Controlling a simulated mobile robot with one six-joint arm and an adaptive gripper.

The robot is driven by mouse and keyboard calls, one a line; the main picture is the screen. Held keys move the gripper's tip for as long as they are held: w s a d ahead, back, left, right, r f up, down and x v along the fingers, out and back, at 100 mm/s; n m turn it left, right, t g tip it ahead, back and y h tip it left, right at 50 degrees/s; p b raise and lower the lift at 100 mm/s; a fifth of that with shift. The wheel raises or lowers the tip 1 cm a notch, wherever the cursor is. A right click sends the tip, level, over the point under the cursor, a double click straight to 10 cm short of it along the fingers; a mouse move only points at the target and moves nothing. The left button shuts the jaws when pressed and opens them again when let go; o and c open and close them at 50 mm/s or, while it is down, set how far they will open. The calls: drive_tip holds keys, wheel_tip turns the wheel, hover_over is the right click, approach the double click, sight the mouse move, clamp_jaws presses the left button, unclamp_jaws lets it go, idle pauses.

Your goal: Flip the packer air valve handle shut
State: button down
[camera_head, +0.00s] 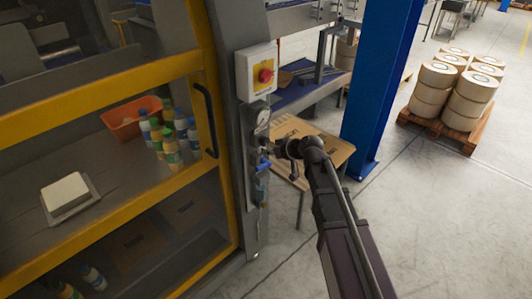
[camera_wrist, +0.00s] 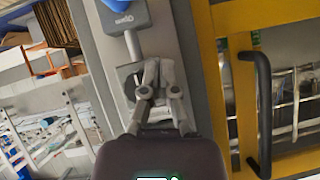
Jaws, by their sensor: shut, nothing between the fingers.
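The air valve's blue handle (camera_head: 263,165) is on the grey machine post, just below my gripper (camera_head: 272,151). A grey valve body or fitting (camera_wrist: 130,76) lies beside the fingers. My gripper (camera_wrist: 157,64) is shut and empty, with its fingertips close in front of the post. I cannot tell whether the fingertips touch the valve. The wrist view looks turned over compared with the head view.
A table with cardboard (camera_head: 325,145) and a blue column (camera_head: 378,90) are to the right.

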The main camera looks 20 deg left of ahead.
drive_tip(key=p+v, duration=0.5)
drive_tip(key=v, duration=0.5)
drive_tip(key=shift+d, duration=0.1)
idle(0.3)
drive_tip(key=s+d+f+m+g+h, duration=0.1)
drive_tip(key=s+d+f+m+h, duration=0.1)
drive_tip(key=d, duration=0.7)
drive_tip(key=s+d+f+m+g+h, duration=0.1)
drive_tip(key=s+d+f+m+h, duration=0.2)
drive_tip(key=d, duration=0.7)
drive_tip(key=s+d+f+m+g+h, duration=0.2)
drive_tip(key=s+d+f+m+h, duration=0.1)
drive_tip(key=s+d+m+h, duration=0.2)
drive_tip(key=s+d, duration=0.2)
drive_tip(key=d, duration=0.2)
drive_tip(key=shift+s+d+f+m+h, duration=0.15)
drive_tip(key=shift+s+f+m+h, duration=0.15)
drive_tip(key=shift+s+m, duration=0.1)
